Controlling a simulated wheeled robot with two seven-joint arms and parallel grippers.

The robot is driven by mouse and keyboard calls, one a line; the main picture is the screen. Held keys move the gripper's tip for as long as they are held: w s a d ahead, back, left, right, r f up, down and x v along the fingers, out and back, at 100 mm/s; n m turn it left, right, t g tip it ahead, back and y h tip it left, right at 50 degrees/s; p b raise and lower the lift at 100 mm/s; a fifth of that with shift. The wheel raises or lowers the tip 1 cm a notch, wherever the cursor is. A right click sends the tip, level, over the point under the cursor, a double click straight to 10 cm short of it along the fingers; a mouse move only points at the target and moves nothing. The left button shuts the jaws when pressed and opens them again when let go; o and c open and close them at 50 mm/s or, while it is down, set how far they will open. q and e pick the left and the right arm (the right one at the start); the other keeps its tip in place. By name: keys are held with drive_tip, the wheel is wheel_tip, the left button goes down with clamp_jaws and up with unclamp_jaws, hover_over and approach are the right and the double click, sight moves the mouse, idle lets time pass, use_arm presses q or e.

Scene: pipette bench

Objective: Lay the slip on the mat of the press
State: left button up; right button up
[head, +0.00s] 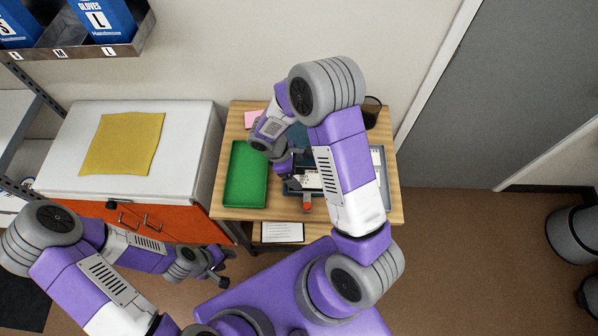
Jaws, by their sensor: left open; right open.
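My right gripper (290,180) is over the wooden table, pointing down beside the green tray, and is open. White pieces (311,178) with dark marks lie just right of its fingers, partly covered by my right arm; I cannot tell whether one of them is the slip. An orange-red part (307,204) shows just below them, near the table's front edge. I cannot tell whether it belongs to the press, and the mat is not clearly visible. My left gripper (221,269) is open and empty, low in front of the orange cabinet, away from the table.
The green tray (232,192) stands at the left of the wooden table (390,190). A pink item (255,119) and a dark cup (372,112) are at the back. A white sheet (282,233) lies below the front edge. A yellow cloth (122,143) lies on the white-topped cabinet (190,130).

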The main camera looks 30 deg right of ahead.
use_arm(q)
drive_tip(key=shift+r+p, duration=0.5)
drive_tip(key=shift+r, duration=0.1)
use_arm(e)
drive_tip(key=v, duration=0.9)
drive_tip(key=shift+r, duration=0.2)
drive_tip(key=shift+a, duration=0.1)
